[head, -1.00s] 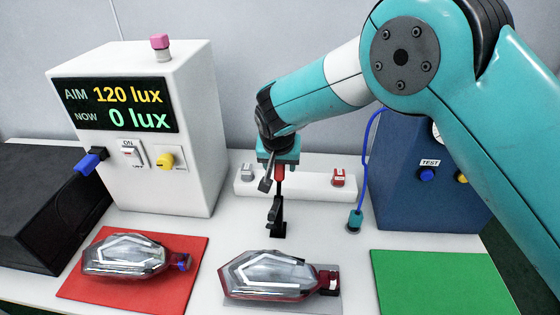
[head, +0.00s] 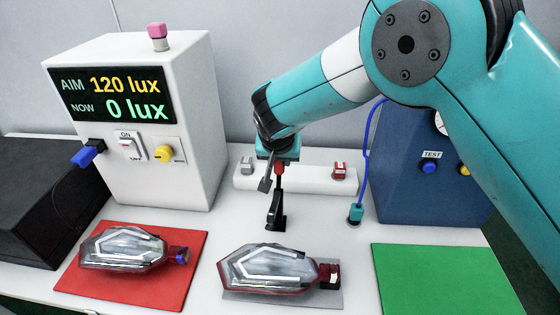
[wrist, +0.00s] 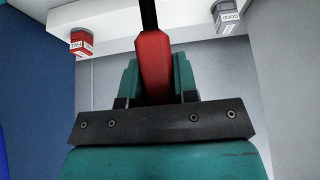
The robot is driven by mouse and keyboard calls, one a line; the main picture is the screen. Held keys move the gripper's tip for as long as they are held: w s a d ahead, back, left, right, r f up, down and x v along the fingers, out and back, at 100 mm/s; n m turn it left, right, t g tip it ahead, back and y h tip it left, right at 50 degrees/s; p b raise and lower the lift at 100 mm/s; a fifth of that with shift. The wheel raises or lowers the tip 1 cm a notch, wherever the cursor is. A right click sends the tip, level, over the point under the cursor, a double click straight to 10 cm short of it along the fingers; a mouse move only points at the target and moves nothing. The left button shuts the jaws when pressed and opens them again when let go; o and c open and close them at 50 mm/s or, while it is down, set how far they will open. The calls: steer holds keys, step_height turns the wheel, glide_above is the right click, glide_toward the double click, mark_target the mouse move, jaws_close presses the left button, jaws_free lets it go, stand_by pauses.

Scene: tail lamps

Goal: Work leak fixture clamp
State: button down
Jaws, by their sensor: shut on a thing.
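The clamp (head: 276,213) is a black upright piece with a slim dark stem and a red grip, standing on the white table in front of a white rail. My gripper (head: 279,163) is above it, pointing down, shut on the clamp's red handle (wrist: 153,62). In the wrist view the handle sits between my teal fingers, with its dark stem running up out of the picture. A clear tail lamp with a red rim (head: 268,270) lies on a grey plate (head: 329,300) in front of the clamp, apart from it. The handle's upper end is partly hidden by my gripper.
Another tail lamp (head: 122,249) lies on a red mat (head: 190,243). A green mat (head: 440,280) is empty. The white meter box (head: 190,170) reads 0 lux, aim 120. A blue tester (head: 400,185) stands right. The rail (head: 310,180) bears grey and red blocks.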

steer(key=shift+s+r, duration=0.1)
steer(key=shift+s, duration=0.05)
steer(key=c, duration=0.9)
jaws_free()
steer(key=b+v, duration=0.1)
steer(key=v, duration=1)
steer(key=b+v, duration=0.1)
steer(key=v, duration=0.5)
steer(key=shift+s+b, duration=0.35)
steer(key=shift+s, duration=0.05)
